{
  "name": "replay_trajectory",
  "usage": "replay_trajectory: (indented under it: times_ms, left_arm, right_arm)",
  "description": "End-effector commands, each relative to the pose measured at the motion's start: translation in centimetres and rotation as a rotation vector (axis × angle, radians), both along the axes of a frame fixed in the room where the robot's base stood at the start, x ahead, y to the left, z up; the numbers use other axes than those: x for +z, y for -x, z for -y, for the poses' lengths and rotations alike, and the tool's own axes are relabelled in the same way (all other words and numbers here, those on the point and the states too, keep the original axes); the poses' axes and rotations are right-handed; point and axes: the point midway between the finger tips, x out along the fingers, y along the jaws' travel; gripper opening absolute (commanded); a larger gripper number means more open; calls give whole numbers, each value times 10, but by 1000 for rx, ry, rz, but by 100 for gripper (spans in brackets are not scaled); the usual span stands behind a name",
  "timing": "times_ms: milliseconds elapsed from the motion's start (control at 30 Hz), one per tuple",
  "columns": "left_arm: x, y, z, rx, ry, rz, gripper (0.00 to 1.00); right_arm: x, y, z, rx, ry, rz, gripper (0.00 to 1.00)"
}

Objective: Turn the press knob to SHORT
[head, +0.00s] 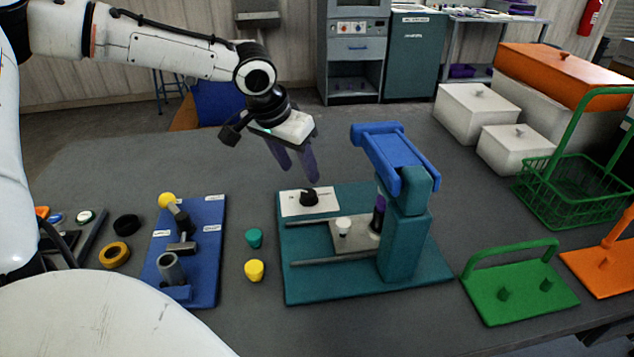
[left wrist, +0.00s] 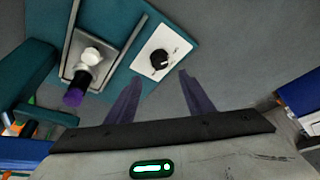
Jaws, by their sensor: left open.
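The press (head: 405,235) has a teal base and column with a blue head, and stands in the middle of the table. Its black knob (head: 309,197) sits on a white label plate (head: 292,204) at the back left corner of the base. The knob also shows in the left wrist view (left wrist: 159,61), ahead of the fingertips; the lettering is too small to read. My left gripper (head: 298,180) is open and empty, its dark purple fingers pointing down above and behind the knob, apart from it. It also shows in the left wrist view (left wrist: 160,78). My right gripper is not in view.
A blue board (head: 208,258) with a yellow-knobbed lever lies left of the press. A teal cup (head: 254,238) and a yellow cup (head: 254,270) stand between them. Right are a green handled plate (head: 525,290), a green basket (head: 565,200) and white boxes (head: 478,112). The table behind the press is clear.

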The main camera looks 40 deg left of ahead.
Motion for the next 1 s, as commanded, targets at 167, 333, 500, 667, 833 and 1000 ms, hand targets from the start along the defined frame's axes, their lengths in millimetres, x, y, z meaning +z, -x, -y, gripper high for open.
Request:
replay_trajectory:
  times_ms: [167,333,500,667,833,1000]
  left_arm:
    - [-30,-10,-2,0,-2,-6,48]
    - [-57,-21,-3,1,-2,-4,48]
    - [-75,-30,-3,0,-1,-2,48]
    - [-83,-34,-4,2,1,0,48]
    - [-84,-34,-4,1,2,1,48]
    - [-84,-34,-4,1,2,1,41]
  right_arm:
    - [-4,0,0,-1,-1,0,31]
    - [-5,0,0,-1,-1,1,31]
    - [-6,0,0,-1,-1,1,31]
    - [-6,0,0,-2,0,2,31]
    - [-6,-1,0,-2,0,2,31]
    - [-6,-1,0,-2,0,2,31]
